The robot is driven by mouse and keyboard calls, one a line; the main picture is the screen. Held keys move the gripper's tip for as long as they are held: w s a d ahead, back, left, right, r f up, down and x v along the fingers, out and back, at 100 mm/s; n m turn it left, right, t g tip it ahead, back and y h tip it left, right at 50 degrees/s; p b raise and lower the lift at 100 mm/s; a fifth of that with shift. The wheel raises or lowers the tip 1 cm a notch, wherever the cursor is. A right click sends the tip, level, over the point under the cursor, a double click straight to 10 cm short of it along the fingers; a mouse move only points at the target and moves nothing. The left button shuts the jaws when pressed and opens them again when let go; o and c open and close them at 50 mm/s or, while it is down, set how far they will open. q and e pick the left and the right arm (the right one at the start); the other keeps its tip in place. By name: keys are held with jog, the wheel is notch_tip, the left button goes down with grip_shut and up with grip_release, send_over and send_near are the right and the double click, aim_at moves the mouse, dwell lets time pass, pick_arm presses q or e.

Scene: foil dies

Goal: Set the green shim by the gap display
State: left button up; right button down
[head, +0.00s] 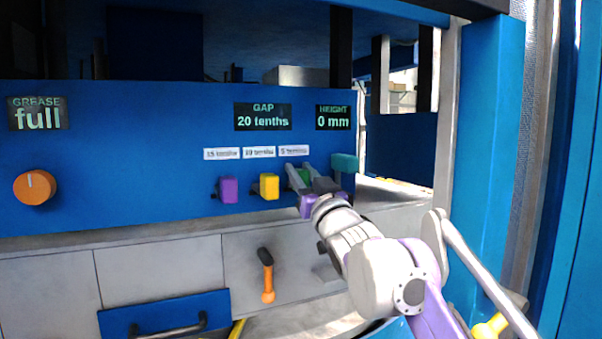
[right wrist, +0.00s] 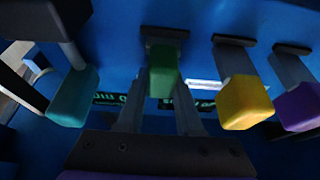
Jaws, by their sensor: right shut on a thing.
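The green shim block (head: 304,176) sits on the blue panel under the rightmost of three white labels, which seems to read 5 tenths. My right gripper (head: 300,169) is at it, mostly covering it in the head view. In the right wrist view the green shim (right wrist: 163,78) stands between my two fingers, which are shut on it; it is still at its dark mount on the panel. The gap display (head: 263,116) above reads 20 tenths. My left gripper is not in view.
A yellow block (head: 269,187) and a purple block (head: 229,190) are left of the green one. A teal block (head: 344,163) is close on its right, below the height display (head: 333,117) reading 0 mm. An orange knob (head: 34,188) and an orange-handled lever (head: 267,280) also show.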

aim_at(308, 175)
dwell(0.3)
jog(key=shift+s+d, duration=0.35)
jog(key=shift+s, duration=0.4)
jog(key=shift+s+d, duration=0.3)
jog(key=shift+s, duration=0.45)
jog(key=c, duration=1)
grip_release()
jog(key=o, duration=0.4)
jog(key=shift+s, duration=0.15)
jog(key=shift+o, duration=0.2)
